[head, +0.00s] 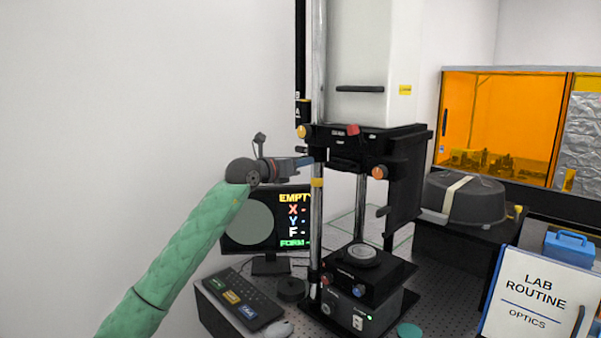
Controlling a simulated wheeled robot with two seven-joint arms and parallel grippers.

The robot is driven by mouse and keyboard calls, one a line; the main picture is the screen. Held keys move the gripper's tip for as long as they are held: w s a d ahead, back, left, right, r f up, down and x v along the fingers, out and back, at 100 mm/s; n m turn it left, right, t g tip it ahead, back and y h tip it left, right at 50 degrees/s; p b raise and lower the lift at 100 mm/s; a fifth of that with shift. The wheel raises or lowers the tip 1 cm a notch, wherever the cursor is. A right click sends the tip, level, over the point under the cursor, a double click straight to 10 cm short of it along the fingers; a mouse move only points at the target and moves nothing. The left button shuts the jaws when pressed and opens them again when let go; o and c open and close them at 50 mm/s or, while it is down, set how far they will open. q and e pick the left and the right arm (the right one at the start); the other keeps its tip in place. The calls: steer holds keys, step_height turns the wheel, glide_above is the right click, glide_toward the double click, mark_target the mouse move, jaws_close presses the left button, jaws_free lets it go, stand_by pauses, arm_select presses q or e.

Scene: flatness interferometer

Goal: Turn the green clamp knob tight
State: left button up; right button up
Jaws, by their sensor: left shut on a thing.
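My left arm, in a green quilted sleeve, comes in from the lower left. Its gripper (304,161) is shut at the left side of the black carriage (385,142), beside the upright column (317,215) of the interferometer. The fingers are small and dark here. No green clamp knob shows clearly; the one at the fingertips appears hidden by the gripper, and its turn cannot be read. My right gripper is not in view.
Below are a stage with a round part (362,256), a monitor (249,222) and a keyboard (240,298). A black case (463,199) stands right. The left wall side is clear.

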arm_select(q)
steer(key=shift+a+n+b, duration=0.1)
steer(key=shift+n+b, duration=0.75)
steer(key=shift+n, duration=5.85)
steer(key=o, duration=1)
steer(key=shift+w, duration=0.1)
steer(key=shift+c, duration=0.2)
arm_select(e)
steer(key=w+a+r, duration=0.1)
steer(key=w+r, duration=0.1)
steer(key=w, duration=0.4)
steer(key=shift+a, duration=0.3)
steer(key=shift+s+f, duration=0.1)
